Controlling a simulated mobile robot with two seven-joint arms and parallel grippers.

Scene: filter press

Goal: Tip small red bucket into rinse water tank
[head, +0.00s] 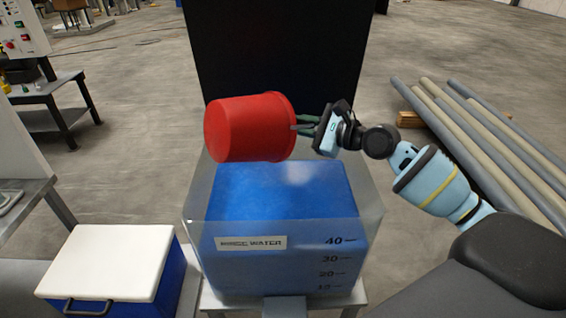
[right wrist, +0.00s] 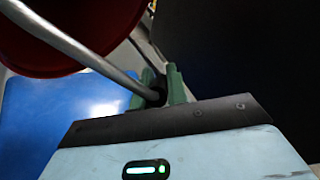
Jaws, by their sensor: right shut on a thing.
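The small red bucket (head: 245,128) is in the air above the rinse water tank (head: 205,215), tilted onto its side in the head view. Its rim faces right, toward my gripper, and its base faces left. My right gripper (head: 303,124) is shut on the bucket's handle at the rim side. In the right wrist view the metal handle (right wrist: 75,40) runs to between the green fingers (right wrist: 165,85), with the red bucket (right wrist: 90,15) at upper left. The clear tank holds blue water and bears a label and a scale. The bucket's inside is hidden in the head view. My left gripper is not in view.
A blue cooler with a white lid (head: 110,260) stands left of the tank. A tall black panel (head: 275,50) stands behind it. Several grey and tan pipes (head: 480,140) lie on the floor at right. A control box (head: 20,30) and a bench (head: 50,95) are at upper left.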

